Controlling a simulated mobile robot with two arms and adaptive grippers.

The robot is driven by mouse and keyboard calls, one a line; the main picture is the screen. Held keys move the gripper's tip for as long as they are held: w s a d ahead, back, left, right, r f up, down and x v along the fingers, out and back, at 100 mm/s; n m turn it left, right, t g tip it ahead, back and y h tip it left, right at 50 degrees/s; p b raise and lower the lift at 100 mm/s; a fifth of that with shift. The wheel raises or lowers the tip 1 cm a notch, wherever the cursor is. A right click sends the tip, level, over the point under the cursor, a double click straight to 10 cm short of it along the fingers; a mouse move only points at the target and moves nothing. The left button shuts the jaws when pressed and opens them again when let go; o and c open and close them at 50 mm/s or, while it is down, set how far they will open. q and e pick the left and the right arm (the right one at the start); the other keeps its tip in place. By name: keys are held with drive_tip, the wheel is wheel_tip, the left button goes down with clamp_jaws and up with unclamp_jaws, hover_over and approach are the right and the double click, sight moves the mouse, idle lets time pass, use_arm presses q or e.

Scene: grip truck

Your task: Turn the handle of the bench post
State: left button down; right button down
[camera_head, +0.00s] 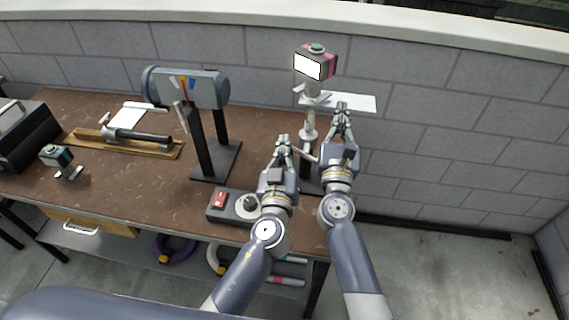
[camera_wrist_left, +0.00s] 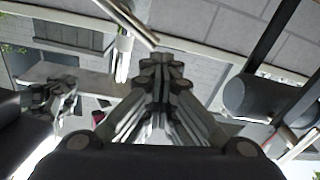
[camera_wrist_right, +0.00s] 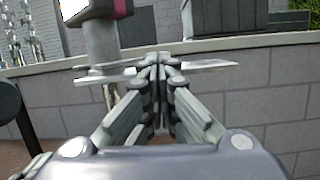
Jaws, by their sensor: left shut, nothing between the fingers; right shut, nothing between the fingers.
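The bench post (camera_head: 309,123) is a light grey upright at the right end of the bench, with a pink-and-dark screen box (camera_head: 316,63) on top. In the left wrist view a light bar (camera_wrist_left: 128,22) slants just beyond the fingertips; contact is unclear. My left gripper (camera_head: 283,140) is shut and empty, left of the post. My right gripper (camera_head: 342,107) is shut and empty, right of the post, at the flat plate (camera_head: 355,102); whether it touches is unclear.
A grey cylinder on a black stand (camera_head: 188,88) stands left of my left gripper. A control box with a red switch (camera_head: 219,199) and a knob sits at the front edge. A wooden board with a tool (camera_head: 130,138) lies further left. A brick wall (camera_head: 440,140) rises behind.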

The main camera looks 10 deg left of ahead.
use_arm(q)
drive_tip(key=c, duration=1.5)
unclamp_jaws()
drive_tip(key=shift+o, duration=0.2)
drive_tip(key=s+a+r, duration=0.1)
drive_tip(key=s+a, duration=0.1)
drive_tip(key=s, duration=0.5)
drive_tip(key=s+a+r+t+y, duration=0.1)
drive_tip(key=s+a, duration=0.1)
drive_tip(key=s, duration=0.6)
drive_tip(key=shift+s+a+r, duration=0.15)
drive_tip(key=shift+s+r, duration=0.15)
drive_tip(key=shift+r, duration=0.05)
